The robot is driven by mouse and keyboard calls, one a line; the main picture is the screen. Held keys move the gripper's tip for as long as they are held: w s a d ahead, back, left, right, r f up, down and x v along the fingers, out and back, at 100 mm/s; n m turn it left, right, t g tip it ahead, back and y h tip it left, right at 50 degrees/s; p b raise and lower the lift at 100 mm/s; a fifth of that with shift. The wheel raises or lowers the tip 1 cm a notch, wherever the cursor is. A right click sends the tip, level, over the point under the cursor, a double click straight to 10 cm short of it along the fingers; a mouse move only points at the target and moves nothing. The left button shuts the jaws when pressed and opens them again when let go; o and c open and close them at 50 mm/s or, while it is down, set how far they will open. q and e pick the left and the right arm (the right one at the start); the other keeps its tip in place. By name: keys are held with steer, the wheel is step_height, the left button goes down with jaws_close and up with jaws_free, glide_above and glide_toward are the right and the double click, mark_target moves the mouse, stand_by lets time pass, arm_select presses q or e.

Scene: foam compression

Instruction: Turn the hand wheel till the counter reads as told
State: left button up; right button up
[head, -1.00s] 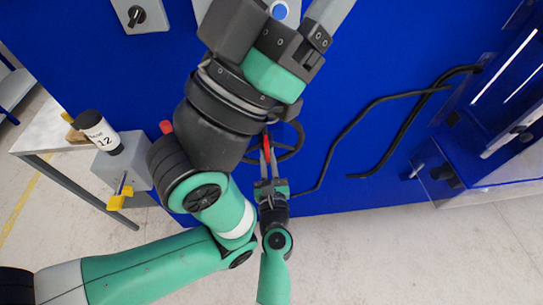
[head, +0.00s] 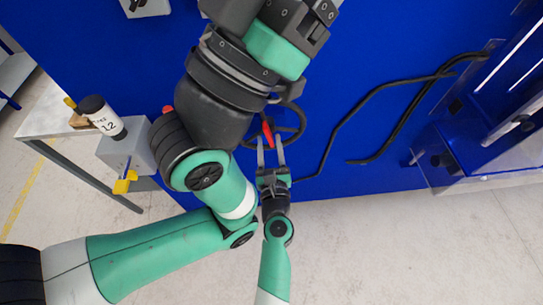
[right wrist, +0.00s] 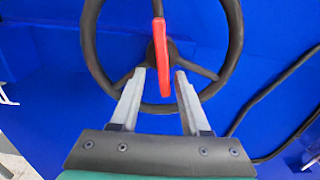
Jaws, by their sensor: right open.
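The black hand wheel (right wrist: 234,45) stands against the blue panel, with spokes and a long red handle (right wrist: 158,30) across its hub. In the head view the wheel (head: 300,128) is partly hidden by my left arm. My right gripper (right wrist: 159,74) is open, its two fingers on either side of the red handle's lower end with gaps at both sides. It also shows in the head view (head: 270,142), just below the wheel. My left gripper (head: 300,20) is at the top edge, its fingertips out of frame. I see no readable wheel counter.
A grey box (head: 125,155) with a yellow knob bears a black-capped cylinder (head: 103,118) labelled 12, beside a pale table (head: 50,118). Black cables (head: 390,108) run along the panel. A clear-walled blue unit (head: 450,160) stands at the right.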

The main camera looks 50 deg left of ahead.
steer(key=d+p, duration=0.1)
steer(key=s+d+p, duration=0.1)
steer(key=d+r+p, duration=0.1)
steer(key=shift+s, duration=0.35)
arm_select(q)
step_height(320, 180, up, 7)
steer(key=p, duration=0.3)
arm_select(e)
steer(key=v, duration=0.7)
steer(key=shift+f, duration=0.3)
